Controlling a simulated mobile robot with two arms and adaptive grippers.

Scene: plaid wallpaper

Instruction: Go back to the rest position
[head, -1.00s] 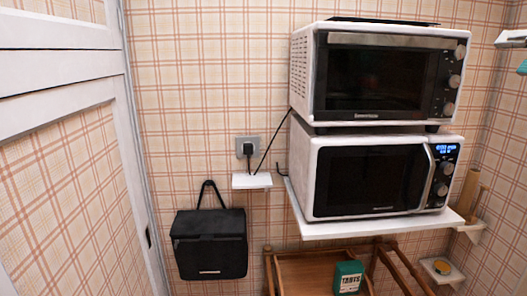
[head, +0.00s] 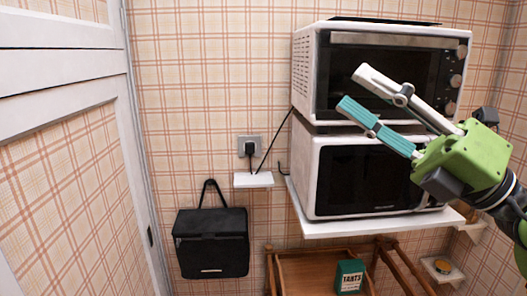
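My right gripper (head: 354,91) comes in from the right edge on a green wrist. Its two fingers, one white and one teal, are spread apart with nothing between them. It shows in front of the toaster oven (head: 300,78) and the microwave (head: 345,182), and hides their right-hand parts, including the microwave's control panel. I cannot tell how far it is from them. My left gripper is out of view.
The two ovens are stacked on a white wall shelf (head: 335,228). Below stands a wooden cart (head: 300,272) with a green box (head: 349,276). A black bag (head: 210,243) hangs on the wall near a small shelf (head: 253,180). A white door (head: 60,105) is at left.

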